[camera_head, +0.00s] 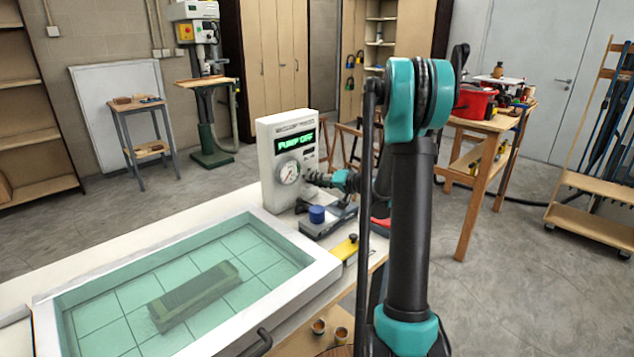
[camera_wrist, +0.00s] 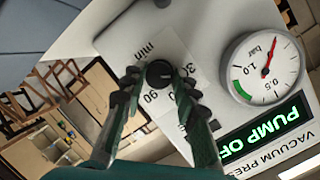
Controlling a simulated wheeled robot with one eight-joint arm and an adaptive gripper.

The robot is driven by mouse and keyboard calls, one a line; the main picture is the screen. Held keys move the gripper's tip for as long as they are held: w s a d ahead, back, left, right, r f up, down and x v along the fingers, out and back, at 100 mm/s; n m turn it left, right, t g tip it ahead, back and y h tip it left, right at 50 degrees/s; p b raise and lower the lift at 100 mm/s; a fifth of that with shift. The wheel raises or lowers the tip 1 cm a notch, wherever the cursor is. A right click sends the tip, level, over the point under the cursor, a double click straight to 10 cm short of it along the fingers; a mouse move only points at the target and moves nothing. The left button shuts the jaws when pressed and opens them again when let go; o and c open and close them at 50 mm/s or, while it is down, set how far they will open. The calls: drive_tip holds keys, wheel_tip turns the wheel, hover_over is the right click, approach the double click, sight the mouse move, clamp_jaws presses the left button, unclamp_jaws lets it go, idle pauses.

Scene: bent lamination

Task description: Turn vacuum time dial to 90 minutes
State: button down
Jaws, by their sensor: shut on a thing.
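The vacuum press control box (camera_head: 273,140) is a pale upright unit at the table's far end. Its green display (camera_head: 295,142) reads PUMP OFF. In the wrist view the black vacuum time dial (camera_wrist: 159,73) sits on a pale scale panel with "min", "30" and "90" visible around it. My gripper (camera_wrist: 158,80) is shut on the dial, one finger on each side. The dial's pointer is hard to make out between the fingers. In the head view my gripper (camera_head: 314,179) is small at the box's front, and the dial is hidden there.
A round bar gauge (camera_wrist: 264,68) with a red needle is beside the dial. The press bed (camera_head: 300,285) holds a long block under a green sheet.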

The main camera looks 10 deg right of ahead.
drive_tip(key=m+y, duration=0.1)
drive_tip(key=m, duration=0.1)
drive_tip(key=m+y, duration=0.1)
drive_tip(key=m, duration=0.1)
drive_tip(key=shift+w+d+g, duration=0.1)
drive_tip(key=shift+d+g, duration=0.1)
drive_tip(key=shift+g, duration=0.2)
drive_tip(key=m, duration=0.2)
drive_tip(key=m+y, duration=0.1)
drive_tip(key=m, duration=0.1)
drive_tip(key=shift+f+m+y, duration=0.2)
drive_tip(key=shift+m+y, duration=0.1)
drive_tip(key=shift+m, duration=0.1)
drive_tip(key=c, duration=1.2)
unclamp_jaws()
drive_tip(key=shift+o, duration=0.2)
drive_tip(key=v, duration=1.2)
drive_tip(key=shift+o, duration=0.2)
